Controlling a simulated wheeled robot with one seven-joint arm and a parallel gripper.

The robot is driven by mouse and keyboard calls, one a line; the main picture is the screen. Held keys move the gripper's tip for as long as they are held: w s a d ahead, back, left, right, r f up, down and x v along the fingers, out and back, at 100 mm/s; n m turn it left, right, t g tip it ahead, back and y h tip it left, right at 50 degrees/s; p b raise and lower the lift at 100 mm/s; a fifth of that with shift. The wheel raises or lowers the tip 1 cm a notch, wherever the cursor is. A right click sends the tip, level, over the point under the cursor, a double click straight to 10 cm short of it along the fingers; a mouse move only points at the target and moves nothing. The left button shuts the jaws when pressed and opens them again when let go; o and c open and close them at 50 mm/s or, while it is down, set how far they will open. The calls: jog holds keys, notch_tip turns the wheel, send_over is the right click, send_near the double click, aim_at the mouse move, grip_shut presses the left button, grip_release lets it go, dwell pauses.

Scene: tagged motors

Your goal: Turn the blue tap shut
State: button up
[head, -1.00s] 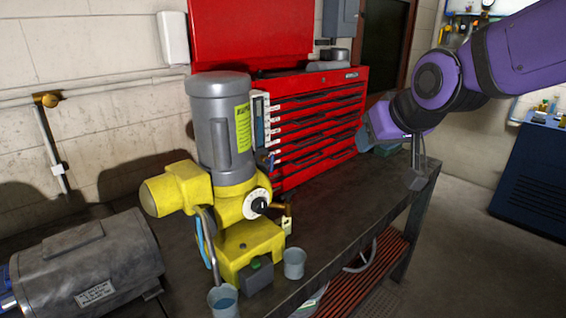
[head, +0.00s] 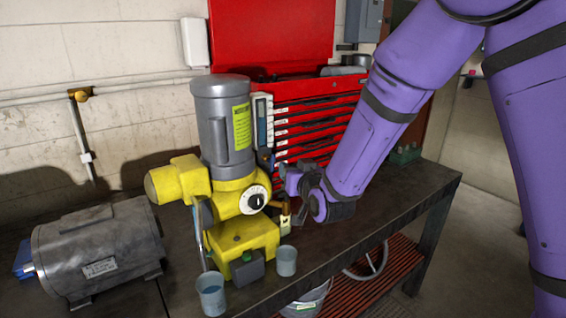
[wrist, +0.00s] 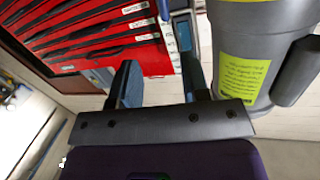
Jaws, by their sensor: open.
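A small dark blue handle (head: 265,158), which looks like the blue tap, shows beside the grey motor, at the right of the yellow pump (head: 244,236). It is partly hidden near my gripper. My gripper (head: 282,182) is just right of the pump and below the handle in the head view; its fingers are small there. In the wrist view my gripper (wrist: 159,66) is open, its two dark fingers apart with nothing held between them. I cannot make out the blue handle in the wrist view, so its contact with the fingers cannot be told.
The grey motor body (wrist: 262,50) stands close on the right of the wrist view. A red tool chest (head: 325,115) is behind. Two cups (head: 211,294) and a brass outlet with a tag (head: 285,222) are at the pump's front. Bench (head: 385,215) is clear to the right.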

aim_at(274, 160)
jog(key=shift+t+y, duration=0.3)
jog(key=x, duration=0.3)
jog(key=f+x, duration=0.1)
jog(key=x, duration=0.3)
jog(key=a+f+x, duration=0.1)
jog(key=x, duration=0.2)
jog(key=shift+w+a, duration=0.1)
jog(key=shift+w, duration=0.1)
grip_shut()
